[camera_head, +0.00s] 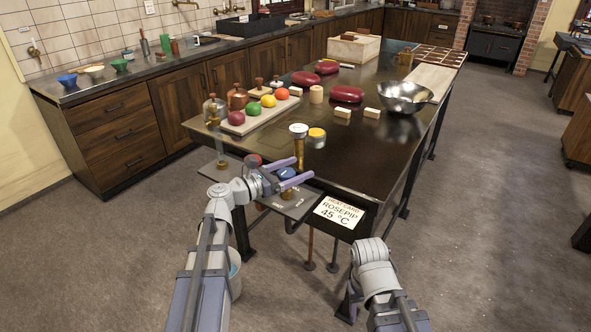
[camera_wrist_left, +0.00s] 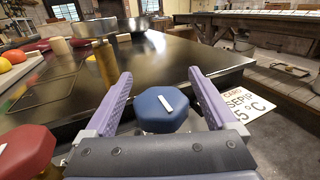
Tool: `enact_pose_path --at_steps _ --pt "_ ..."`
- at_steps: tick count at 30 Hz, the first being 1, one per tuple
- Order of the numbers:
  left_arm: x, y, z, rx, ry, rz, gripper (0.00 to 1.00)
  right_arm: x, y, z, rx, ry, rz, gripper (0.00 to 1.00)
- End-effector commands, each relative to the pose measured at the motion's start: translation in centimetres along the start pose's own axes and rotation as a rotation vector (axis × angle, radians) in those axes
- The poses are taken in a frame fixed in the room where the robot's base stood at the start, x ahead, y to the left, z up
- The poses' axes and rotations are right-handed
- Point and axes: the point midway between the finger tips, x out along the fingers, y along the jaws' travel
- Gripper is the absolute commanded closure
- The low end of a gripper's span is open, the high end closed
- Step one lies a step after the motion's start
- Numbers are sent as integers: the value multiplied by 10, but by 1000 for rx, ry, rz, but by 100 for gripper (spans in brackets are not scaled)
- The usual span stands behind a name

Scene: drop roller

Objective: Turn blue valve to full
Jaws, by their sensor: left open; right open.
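The blue valve (camera_head: 287,173) is a faceted knob on the small metal shelf at the near end of the dark table. In the left wrist view the blue valve (camera_wrist_left: 160,120) has a white mark on top, slanted from upper left to lower right. My left gripper (camera_head: 304,166) is open, with its purple fingers on either side of the blue knob. In the wrist view the left gripper (camera_wrist_left: 160,74) shows a gap between each finger and the knob.
A red knob (camera_wrist_left: 25,150) stands left of the blue one. A card (camera_head: 338,212) reading "ROSEPIP 45 °C" hangs on the table's near end.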

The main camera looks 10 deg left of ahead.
Motion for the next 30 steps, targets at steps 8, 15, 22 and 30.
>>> enact_pose_path --at_steps 8,15,22,30 --pt "0 0 0 0 0 0 26 0 0 0 0 0 0 45" --pt "0 0 0 0 0 0 53 0 0 0 0 0 0 45" --pt "0 0 0 0 0 0 79 0 0 0 0 0 0 45" --pt "0 0 0 0 0 5 94 0 0 0 0 0 0 45"
